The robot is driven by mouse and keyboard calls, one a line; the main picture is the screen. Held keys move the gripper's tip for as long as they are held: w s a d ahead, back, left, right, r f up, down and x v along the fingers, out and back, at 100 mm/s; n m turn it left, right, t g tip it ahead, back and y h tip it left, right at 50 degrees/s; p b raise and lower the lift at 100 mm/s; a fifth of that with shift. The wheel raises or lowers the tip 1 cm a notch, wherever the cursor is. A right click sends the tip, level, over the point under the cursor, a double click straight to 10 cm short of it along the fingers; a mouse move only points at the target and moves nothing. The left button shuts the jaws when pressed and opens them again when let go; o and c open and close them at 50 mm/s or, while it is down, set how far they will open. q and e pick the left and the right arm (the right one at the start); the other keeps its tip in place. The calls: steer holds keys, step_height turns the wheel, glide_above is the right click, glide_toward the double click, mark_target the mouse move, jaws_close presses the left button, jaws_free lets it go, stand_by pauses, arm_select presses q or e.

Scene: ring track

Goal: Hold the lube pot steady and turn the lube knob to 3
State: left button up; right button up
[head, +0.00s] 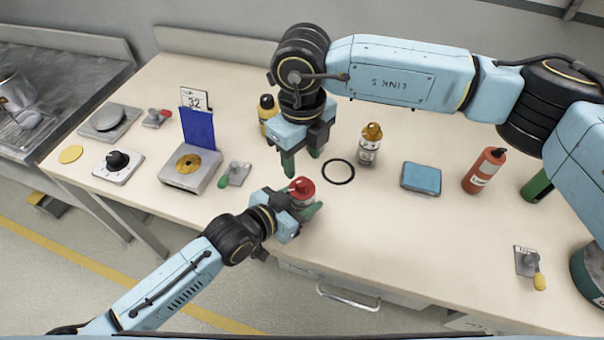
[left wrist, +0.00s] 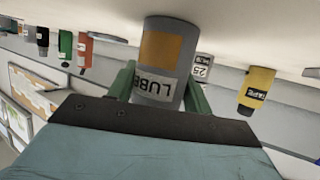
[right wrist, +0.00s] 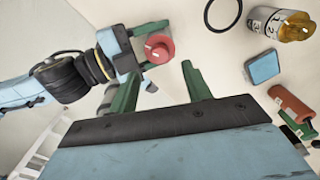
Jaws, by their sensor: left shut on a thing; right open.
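The lube pot (left wrist: 164,60) is a grey cylinder with an orange patch and an upside-down LUBE label in the left wrist view. Its red knob (head: 302,186) is on top in the head view. The knob also shows in the right wrist view (right wrist: 159,48), with a pale pointer mark; I cannot read its setting. My left gripper (head: 299,201) is shut on the pot, one green finger on each side. My right gripper (head: 302,163) is open and empty, fingers down, above and just behind the knob, apart from it.
A black ring (head: 339,172) lies right of the pot. Behind it stand a gold-capped bottle (head: 369,145) and a yellow bottle (head: 267,108). A blue block (head: 421,178) and a red bottle (head: 484,170) are farther right. A grey device (head: 191,167) stands left.

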mark_target(302, 181)
step_height(302, 181, down, 6)
steer(key=shift+f, duration=0.15)
steer(key=shift+c, duration=0.2)
steer(key=c, duration=1)
